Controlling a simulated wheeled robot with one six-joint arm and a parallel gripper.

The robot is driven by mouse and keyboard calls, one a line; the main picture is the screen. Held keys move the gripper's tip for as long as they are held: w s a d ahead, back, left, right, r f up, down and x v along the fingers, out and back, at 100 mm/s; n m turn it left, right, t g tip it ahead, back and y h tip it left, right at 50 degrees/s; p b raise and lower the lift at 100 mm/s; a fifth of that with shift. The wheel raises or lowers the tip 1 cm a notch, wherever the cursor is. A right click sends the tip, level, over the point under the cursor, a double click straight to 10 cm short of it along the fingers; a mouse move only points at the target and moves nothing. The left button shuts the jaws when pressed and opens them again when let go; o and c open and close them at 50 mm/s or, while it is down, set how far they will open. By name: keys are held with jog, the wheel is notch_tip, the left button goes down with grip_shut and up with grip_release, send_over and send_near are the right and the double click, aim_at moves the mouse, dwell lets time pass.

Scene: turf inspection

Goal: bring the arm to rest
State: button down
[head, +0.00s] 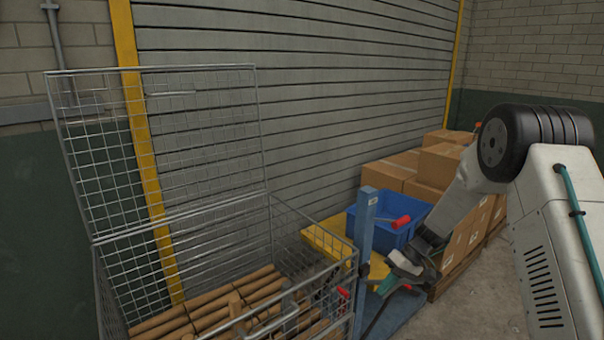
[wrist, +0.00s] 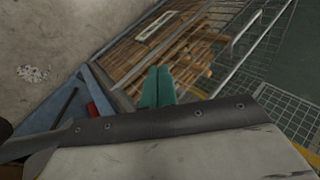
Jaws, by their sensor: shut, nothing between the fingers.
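My arm reaches in from the right of the head view, and its far end points down and left. In the wrist view my gripper (wrist: 158,86) shows two teal fingers side by side, shut and empty. The cage's wooden handles (wrist: 165,45) lie beyond the fingertips there. The gripper appears apart from the cage, but the exact gap is hard to judge.
The cage's mesh lid stands open against the shutter (head: 320,90). A blue post (head: 366,225) stands right of the cage. Behind it are a blue bin (head: 383,222) and stacked cardboard boxes (head: 440,165). Bare concrete floor (head: 475,300) lies at the lower right.

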jog(key=s+r+m+t+h, duration=0.1)
jog(key=s+r+h, duration=0.1)
jog(key=s+r, duration=0.7)
jog(key=s+d+r+m+t+h, duration=0.1)
jog(key=s+r+m+h, duration=0.1)
jog(key=s+r, duration=0.8)
jog(key=s+r+m+t+h, duration=0.1)
jog(key=s+r+h, duration=0.2)
jog(key=s+r, duration=0.6)
jog(key=s, duration=1.1)
jog(key=shift+s+d+r+m, duration=0.2)
jog(key=shift+d+r+m, duration=0.1)
jog(key=shift+d, duration=0.1)
